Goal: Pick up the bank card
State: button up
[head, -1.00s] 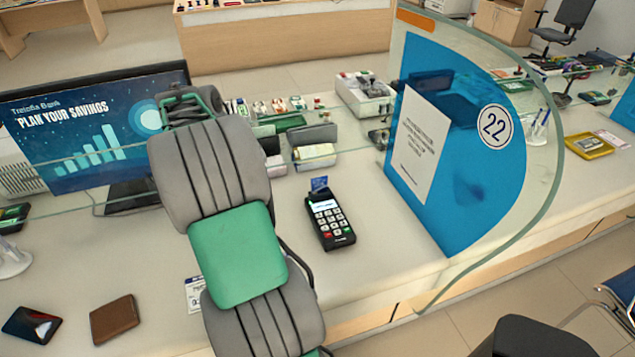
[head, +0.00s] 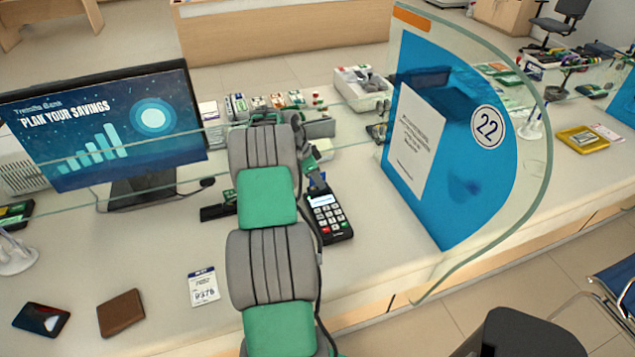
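The black card terminal (head: 328,216) lies on the counter right of my arm, its keypad facing up. The blue bank card, which stuck up from the terminal's far end earlier, cannot be made out now; my gripper covers that spot. My gripper (head: 315,174) is small and partly hidden behind my arm, at the far end of the terminal. I cannot tell whether its fingers are open or shut, or whether they touch the card.
A glass screen with a blue panel (head: 462,150) stands right of the terminal. A monitor (head: 100,125) stands at left. A brown wallet (head: 121,313), a dark phone-like item (head: 41,319) and a paper slip (head: 203,287) lie at front left. Trays and stationery are behind.

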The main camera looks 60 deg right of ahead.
grip_shut()
dwell(0.7)
jog(key=shift+r+b, duration=0.4)
jog(key=shift+r, duration=0.2)
jog(key=s+a+r+b, duration=0.4)
jog(key=s+a+r, duration=0.3)
jog(key=a+r, duration=0.4)
jog(key=shift+s+a+r, duration=0.35)
jog(key=shift+a+r, duration=0.05)
jog(key=shift+r+p, duration=1.65)
jog(key=shift+r, duration=0.6)
